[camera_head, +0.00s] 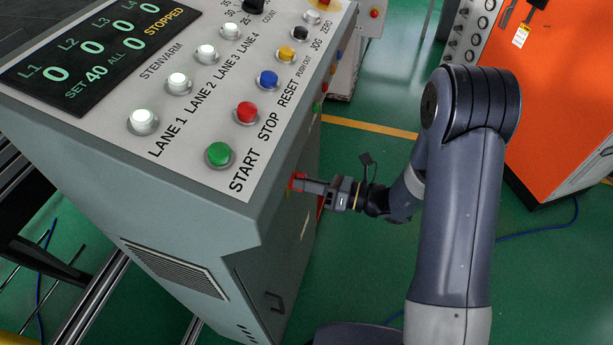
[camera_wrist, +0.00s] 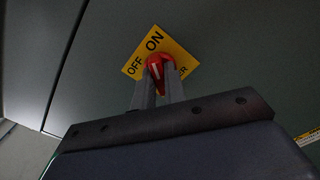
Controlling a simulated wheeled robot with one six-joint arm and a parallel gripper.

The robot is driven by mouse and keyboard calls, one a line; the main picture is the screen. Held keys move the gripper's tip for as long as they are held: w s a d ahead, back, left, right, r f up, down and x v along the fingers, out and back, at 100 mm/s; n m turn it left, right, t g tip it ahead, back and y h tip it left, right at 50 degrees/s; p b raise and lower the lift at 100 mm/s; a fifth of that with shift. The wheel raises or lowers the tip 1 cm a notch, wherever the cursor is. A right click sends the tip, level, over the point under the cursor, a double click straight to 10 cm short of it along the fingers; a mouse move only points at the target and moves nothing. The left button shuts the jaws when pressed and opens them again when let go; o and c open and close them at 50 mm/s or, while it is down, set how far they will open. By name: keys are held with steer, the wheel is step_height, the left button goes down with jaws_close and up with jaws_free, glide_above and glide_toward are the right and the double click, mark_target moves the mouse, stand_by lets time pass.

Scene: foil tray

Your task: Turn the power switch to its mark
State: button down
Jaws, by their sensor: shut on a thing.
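The power switch is a red rotary knob (camera_wrist: 155,64) on a yellow plate (camera_wrist: 183,52) with the words OFF and ON. In the wrist view its white pointer line lies near the ON side, but I cannot tell its exact angle. My gripper (camera_wrist: 159,80) is shut on the knob, with one finger on each side. In the head view the red knob (camera_head: 298,181) shows at the side of the grey cabinet (camera_head: 190,200), and my gripper (camera_head: 312,186) reaches it from the right. The fingers hide the lower part of the plate.
The cabinet's sloped top carries a STOPPED display (camera_head: 85,50), a green START button (camera_head: 219,154), a red STOP button (camera_head: 247,112) and several other buttons. An orange machine (camera_head: 560,100) stands at the right. Green floor lies between them, with a blue cable (camera_head: 540,230) on it.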

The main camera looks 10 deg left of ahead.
steer(key=shift+m+p, duration=0.6)
steer(key=shift+m, duration=0.5)
steer(key=c, duration=1.5)
jaws_free()
steer(key=shift+o, duration=0.2)
steer(key=d+b, duration=0.1)
steer(key=d, duration=0.9)
steer(key=shift+s+d+b, duration=0.4)
steer(key=shift+a, duration=0.1)
